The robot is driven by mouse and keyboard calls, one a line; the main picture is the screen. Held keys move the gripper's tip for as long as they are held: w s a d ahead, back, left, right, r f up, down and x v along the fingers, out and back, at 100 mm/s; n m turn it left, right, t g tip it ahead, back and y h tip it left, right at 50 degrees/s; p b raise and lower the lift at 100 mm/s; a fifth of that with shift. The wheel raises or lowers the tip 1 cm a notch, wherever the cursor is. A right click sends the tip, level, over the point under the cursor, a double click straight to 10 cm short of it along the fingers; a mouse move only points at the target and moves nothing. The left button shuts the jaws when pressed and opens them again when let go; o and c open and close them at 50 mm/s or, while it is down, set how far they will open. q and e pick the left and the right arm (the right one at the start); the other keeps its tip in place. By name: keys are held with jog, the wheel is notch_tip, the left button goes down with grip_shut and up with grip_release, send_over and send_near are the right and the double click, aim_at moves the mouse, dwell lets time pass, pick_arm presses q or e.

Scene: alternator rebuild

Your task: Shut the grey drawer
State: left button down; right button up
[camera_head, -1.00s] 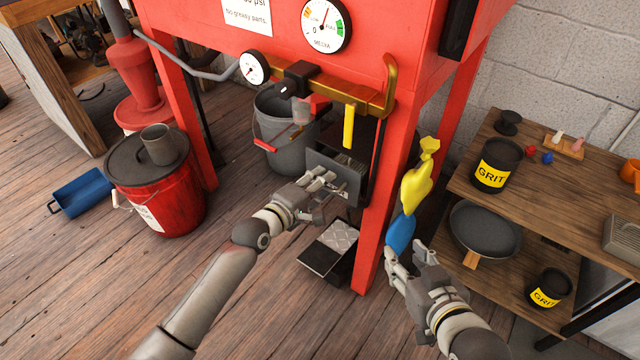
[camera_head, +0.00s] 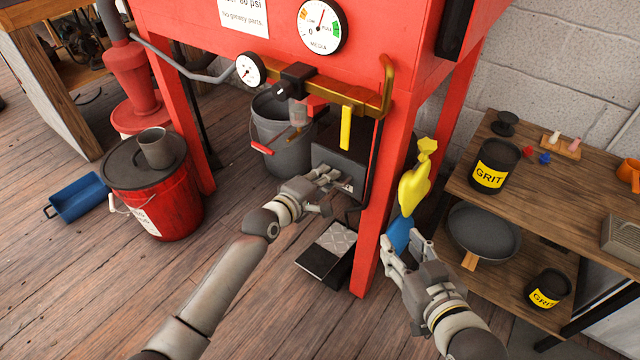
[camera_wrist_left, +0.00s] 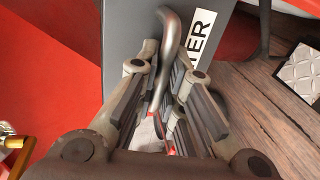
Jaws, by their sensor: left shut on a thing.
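The grey drawer (camera_head: 328,157) is low under the red cabinet, between its front legs.
The red cabinet (camera_head: 215,55) has gauges and a brass pipe (camera_head: 345,95) above the drawer. A grey bucket (camera_head: 283,140) stands left of it. A black pedal with a patterned plate (camera_head: 328,245) lies below. A wooden shelf (camera_head: 570,200) with grit tins stands right.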

pick_arm(q)
jog(key=shift+w+r, duration=0.1)
jog(key=c, duration=1.9)
grip_release()
jog(key=shift+c, duration=0.2)
jog(key=o, duration=0.4)
jog(key=shift+w+d, duration=0.15)
jog(key=v, duration=1.2)
